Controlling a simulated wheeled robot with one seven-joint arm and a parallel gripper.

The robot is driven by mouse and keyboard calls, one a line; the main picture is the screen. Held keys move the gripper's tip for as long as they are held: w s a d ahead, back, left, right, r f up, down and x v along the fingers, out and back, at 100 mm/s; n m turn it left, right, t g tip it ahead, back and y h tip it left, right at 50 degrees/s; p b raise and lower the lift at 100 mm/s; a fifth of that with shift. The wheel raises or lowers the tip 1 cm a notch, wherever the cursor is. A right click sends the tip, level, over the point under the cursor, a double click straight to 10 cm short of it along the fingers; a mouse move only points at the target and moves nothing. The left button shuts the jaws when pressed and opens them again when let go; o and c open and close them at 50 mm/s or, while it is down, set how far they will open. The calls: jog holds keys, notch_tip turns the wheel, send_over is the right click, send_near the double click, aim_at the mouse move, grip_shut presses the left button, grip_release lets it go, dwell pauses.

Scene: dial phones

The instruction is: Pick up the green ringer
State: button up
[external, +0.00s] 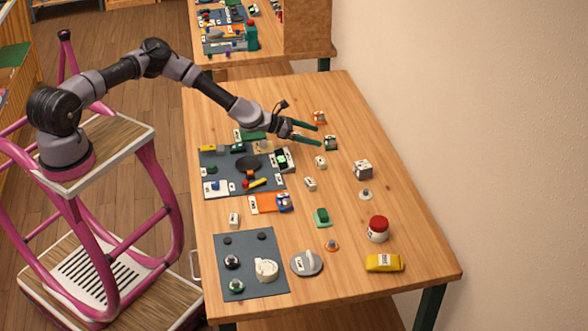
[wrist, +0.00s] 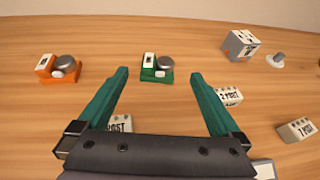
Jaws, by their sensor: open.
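The green ringer (wrist: 157,72) has a green base, a round silver bell and a white label. In the wrist view it lies ahead of my gripper (wrist: 159,78), centred between the two green fingers near tip level. My gripper is open and nothing is held. In the external view the green ringer (external: 331,143) stands on the wooden table near its far right side, just beyond the fingertips of my gripper (external: 319,132). I cannot tell the exact height of the fingers above the table.
An orange ringer (wrist: 62,69) stands to the left of the green one. A "2 POST" block (wrist: 230,97) sits beside the right finger, and another block (wrist: 120,123) is partly hidden by my gripper. A grey box (wrist: 240,45) is at the right. Bare wood surrounds the green ringer.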

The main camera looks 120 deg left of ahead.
aim_at(327, 139)
jog(key=shift+f+x, duration=0.2)
jog(key=shift+x, duration=3.2)
jog(key=shift+s+a, duration=0.1)
jog(key=shift+s, duration=0.1)
grip_shut()
